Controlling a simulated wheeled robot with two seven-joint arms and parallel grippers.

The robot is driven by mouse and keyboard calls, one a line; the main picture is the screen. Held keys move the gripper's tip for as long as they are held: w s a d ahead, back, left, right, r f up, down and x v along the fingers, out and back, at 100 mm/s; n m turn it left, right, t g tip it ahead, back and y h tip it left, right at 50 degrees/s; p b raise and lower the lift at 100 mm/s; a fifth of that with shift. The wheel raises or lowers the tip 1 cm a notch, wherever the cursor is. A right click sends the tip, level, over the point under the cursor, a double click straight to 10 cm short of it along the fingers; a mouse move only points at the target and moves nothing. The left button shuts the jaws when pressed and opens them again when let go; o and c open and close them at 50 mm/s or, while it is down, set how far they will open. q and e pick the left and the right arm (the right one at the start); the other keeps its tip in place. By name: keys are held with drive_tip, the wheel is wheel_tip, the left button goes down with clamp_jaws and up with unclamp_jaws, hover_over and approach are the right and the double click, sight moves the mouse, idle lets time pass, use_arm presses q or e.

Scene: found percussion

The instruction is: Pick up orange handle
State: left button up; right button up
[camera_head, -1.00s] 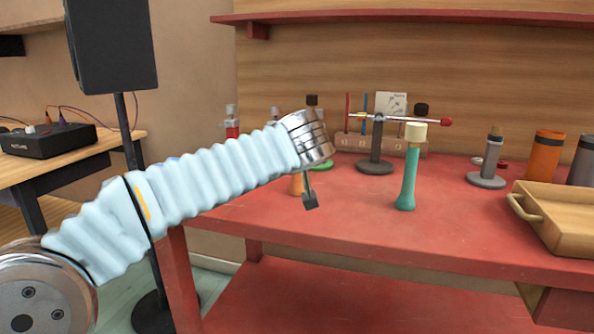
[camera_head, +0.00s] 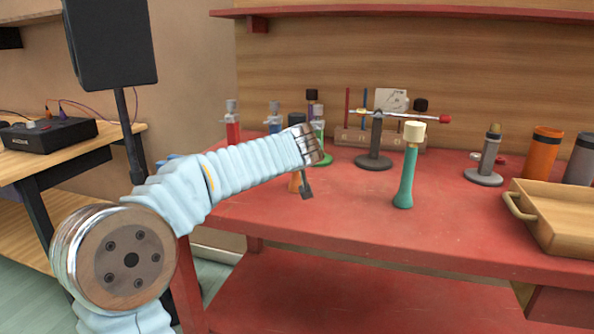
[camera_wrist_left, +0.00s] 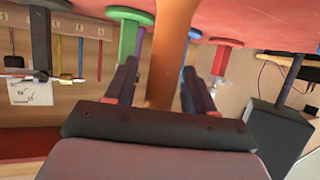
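The orange handle (camera_head: 294,183) stands upright on the red table, mostly hidden behind my left gripper in the head view. In the left wrist view, which looks upside down, the orange handle (camera_wrist_left: 171,45) rises between my two dark fingers. My left gripper (camera_wrist_left: 158,85) is open around it, with a small gap on the left finger's side; I cannot tell whether the right finger touches. In the head view, a finger of the left gripper (camera_head: 306,188) hangs beside the handle. My right gripper is not in view.
A teal handle with a cream head (camera_head: 408,170) stands to the right. Behind are a dark stand with a crossbar (camera_head: 376,145) and several small bottles, including a red one (camera_head: 233,125). A wooden tray (camera_head: 560,215) sits at the right. The table's front middle is clear.

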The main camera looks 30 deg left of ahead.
use_arm(q)
clamp_jaws()
